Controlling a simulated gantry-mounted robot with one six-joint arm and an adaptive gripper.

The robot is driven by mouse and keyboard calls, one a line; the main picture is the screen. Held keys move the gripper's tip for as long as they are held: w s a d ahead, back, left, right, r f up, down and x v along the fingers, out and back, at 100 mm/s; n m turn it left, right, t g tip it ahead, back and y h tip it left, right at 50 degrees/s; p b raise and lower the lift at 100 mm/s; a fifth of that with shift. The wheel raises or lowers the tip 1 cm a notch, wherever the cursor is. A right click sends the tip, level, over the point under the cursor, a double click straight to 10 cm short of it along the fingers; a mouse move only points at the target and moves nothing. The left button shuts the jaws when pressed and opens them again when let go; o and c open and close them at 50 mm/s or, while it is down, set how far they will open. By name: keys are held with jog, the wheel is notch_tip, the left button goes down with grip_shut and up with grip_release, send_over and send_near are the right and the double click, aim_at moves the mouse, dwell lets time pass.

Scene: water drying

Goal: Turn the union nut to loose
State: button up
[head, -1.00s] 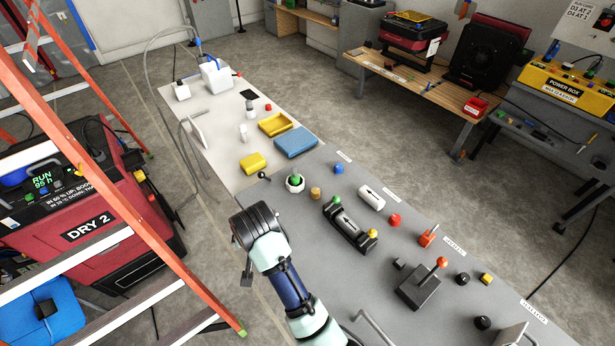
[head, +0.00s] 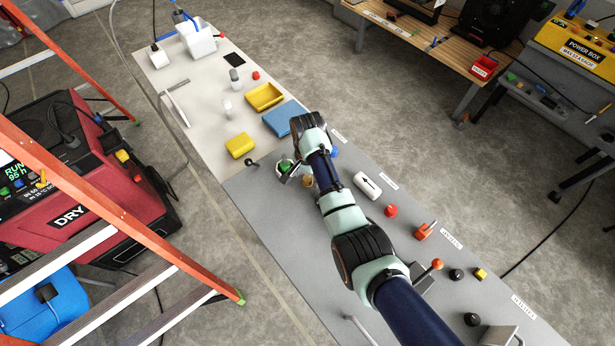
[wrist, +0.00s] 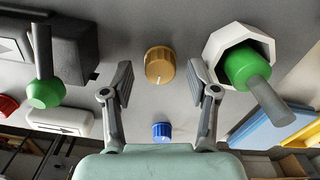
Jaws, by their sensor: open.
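A round brass ribbed piece (wrist: 160,64) with a pale line on its rim, apparently the union nut, sits on the grey panel between my fingers in the wrist view. It also shows in the head view (head: 308,183), partly hidden by my arm. My gripper (wrist: 161,76) is open, one finger on each side of it, with a visible gap on both sides. Whether the fingertips reach down around it I cannot tell. To its right is a white hexagonal collar (wrist: 217,41) around a green knob (wrist: 241,64) with a grey stem.
A blue knob (wrist: 161,132) lies between my fingers, nearer the palm. A black block (wrist: 72,55) with a green-ended lever is at left, beside a white arrow plate (wrist: 58,123). In the head view, a blue tray (head: 283,116) and yellow tray (head: 264,97) lie beyond.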

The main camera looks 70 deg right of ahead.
jog(key=shift+f, duration=0.35)
jog(key=shift+c, duration=0.3)
grip_shut()
jog(key=shift+r, duration=0.1)
